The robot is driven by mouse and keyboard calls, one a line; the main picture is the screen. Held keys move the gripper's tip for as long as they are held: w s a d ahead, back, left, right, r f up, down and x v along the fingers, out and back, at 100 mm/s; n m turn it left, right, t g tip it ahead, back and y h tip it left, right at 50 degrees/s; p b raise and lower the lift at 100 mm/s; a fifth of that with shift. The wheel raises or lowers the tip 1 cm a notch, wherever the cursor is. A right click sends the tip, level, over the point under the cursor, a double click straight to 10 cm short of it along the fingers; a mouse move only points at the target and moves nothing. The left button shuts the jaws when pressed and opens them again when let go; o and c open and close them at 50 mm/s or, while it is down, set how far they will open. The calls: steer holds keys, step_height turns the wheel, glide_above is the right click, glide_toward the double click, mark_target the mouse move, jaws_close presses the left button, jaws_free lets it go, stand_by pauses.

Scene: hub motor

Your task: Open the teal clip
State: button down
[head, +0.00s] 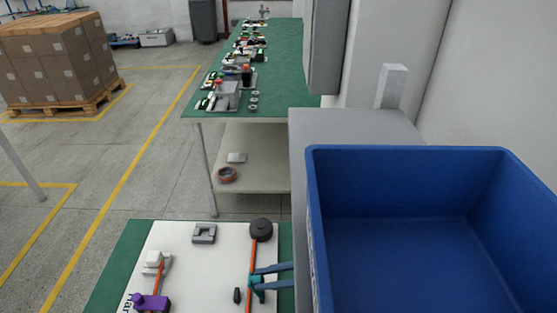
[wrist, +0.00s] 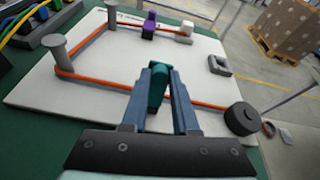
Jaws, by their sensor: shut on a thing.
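The teal clip (wrist: 157,88) stands on the white board (wrist: 100,75), at the orange cable (wrist: 105,82). My gripper (wrist: 163,100) has its two blue fingers on either side of the clip and is shut on it. In the head view my gripper (head: 262,278) reaches in from the right to the clip (head: 256,285). The cable runs from the clip to the dark round knob (wrist: 242,118) on the right in the wrist view. The fingers hide part of the clip and cable, so I cannot tell if the clip is open.
A purple clip (head: 151,303), a white connector (head: 153,259) and a grey block (head: 204,233) sit on the board. Two grey posts, one of them here (wrist: 60,53), guide the cable. A large blue bin (head: 320,235) stands close on the right in the head view.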

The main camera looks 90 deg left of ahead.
steer(key=shift+w+f+g+b, duration=0.2)
steer(key=shift+g+b, duration=0.2)
steer(key=shift+b, duration=0.15)
steer(key=c, duration=0.7)
jaws_free()
steer(key=shift+r, duration=0.1)
steer(key=shift+r+p, duration=0.15)
steer(key=shift+p, duration=0.2)
